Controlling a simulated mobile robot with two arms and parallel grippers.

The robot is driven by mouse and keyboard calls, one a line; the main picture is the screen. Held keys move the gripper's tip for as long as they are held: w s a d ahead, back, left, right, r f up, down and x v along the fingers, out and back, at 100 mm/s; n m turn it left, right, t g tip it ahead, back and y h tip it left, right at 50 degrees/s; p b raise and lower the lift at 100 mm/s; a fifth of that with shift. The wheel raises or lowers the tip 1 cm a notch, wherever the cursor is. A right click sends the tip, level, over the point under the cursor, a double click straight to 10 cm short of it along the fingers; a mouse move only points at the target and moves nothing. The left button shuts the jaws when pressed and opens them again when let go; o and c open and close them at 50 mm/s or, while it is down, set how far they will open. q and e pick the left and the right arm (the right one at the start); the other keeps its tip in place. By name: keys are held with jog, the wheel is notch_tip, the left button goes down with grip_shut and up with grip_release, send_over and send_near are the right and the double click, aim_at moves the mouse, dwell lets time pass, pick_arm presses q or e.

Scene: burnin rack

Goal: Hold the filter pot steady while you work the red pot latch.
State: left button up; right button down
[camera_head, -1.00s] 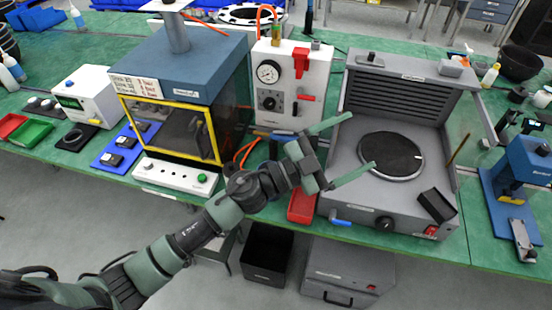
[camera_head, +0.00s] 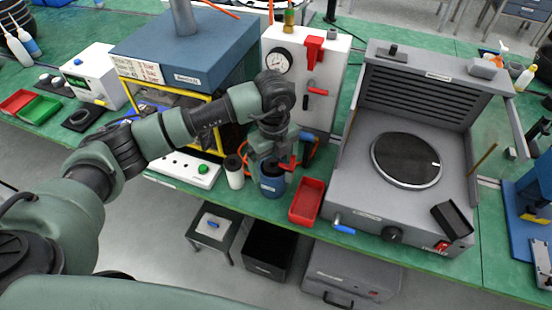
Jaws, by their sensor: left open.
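The filter pot looks to be the blue pot (camera_head: 271,186) standing upright on the green bench, between the white panel unit and the bench's front edge. A small red part (camera_head: 288,162), which looks like its red latch, shows at its upper right. My left gripper (camera_head: 268,162) points down over the pot's top and is open. Its fingers and wrist cover the pot's upper part, so I cannot tell whether they touch it. My right gripper is not in view.
A white cylinder with a dark top (camera_head: 234,173) stands close left of the pot. A red tray (camera_head: 307,201) lies to its right, beside the grey hotplate unit (camera_head: 350,200). The white panel unit (camera_head: 322,85) with gauge stands behind. Black bin (camera_head: 268,248) is below.

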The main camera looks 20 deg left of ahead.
pick_arm(q)
jog(key=shift+f+p, duration=0.65)
jog(key=shift+f, duration=2.55)
jog(key=c, duration=1.9)
jog(key=shift+o, duration=0.3)
